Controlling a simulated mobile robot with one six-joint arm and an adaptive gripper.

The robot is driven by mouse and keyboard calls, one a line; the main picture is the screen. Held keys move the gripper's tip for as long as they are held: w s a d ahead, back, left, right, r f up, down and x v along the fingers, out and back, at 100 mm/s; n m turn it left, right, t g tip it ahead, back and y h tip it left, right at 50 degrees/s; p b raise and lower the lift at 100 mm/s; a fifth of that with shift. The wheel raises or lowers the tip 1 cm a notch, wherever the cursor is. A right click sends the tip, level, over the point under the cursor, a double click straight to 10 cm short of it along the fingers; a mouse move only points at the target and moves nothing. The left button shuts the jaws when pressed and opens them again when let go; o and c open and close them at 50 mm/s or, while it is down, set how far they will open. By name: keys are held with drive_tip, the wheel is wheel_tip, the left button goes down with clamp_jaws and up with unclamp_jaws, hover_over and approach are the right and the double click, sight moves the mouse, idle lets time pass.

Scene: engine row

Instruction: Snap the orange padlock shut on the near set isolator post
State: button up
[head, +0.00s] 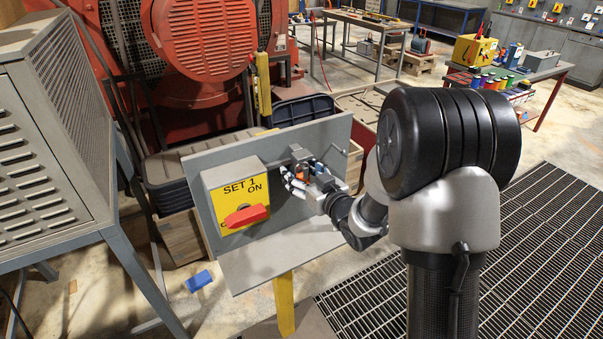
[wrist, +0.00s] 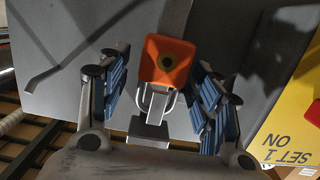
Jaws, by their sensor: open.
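The orange padlock (wrist: 165,50) shows in the wrist view, with a dark round keyhole area and a silver shackle (wrist: 157,102) toward a grey bracket (wrist: 150,128). Whether the shackle is fully seated in the body cannot be told. My gripper (wrist: 163,88) is open, with a blue-padded finger on each side of the padlock and visible gaps between. In the head view my gripper (head: 303,180) is at the grey panel (head: 270,270) of the isolator post (head: 284,305), mostly hiding the padlock. The yellow SET 1 box (head: 222,182) with a red handle (head: 246,216) is left of it.
A grey louvred cabinet (head: 60,130) stands at the left. Red machinery (head: 205,45) and dark bins (head: 300,110) are behind the panel. A blue object (head: 198,281) lies on the floor. Dark floor grating (head: 540,250) spreads at the right, with a cluttered bench (head: 545,75) beyond.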

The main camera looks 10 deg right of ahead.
drive_tip(key=v, duration=1.2)
drive_tip(key=s+d+r+m+g+h, duration=0.1)
drive_tip(key=s+d+r+g+h, duration=0.1)
drive_tip(key=s+g+h, duration=0.15)
drive_tip(key=s+d+r+m+g+h, duration=0.1)
drive_tip(key=s+d+r+g+h, duration=0.15)
drive_tip(key=s, duration=0.25)
drive_tip(key=s+a+g, duration=0.2)
drive_tip(key=s+a, duration=0.1)
drive_tip(key=s, duration=0.6)
drive_tip(key=s+a+m+g+y, duration=0.1)
drive_tip(key=s+a, duration=0.3)
drive_tip(key=s, duration=0.6)
drive_tip(key=shift+s+m+g+b, duration=0.2)
drive_tip(key=shift+m+g+b, duration=0.15)
drive_tip(key=shift+g, duration=0.55)
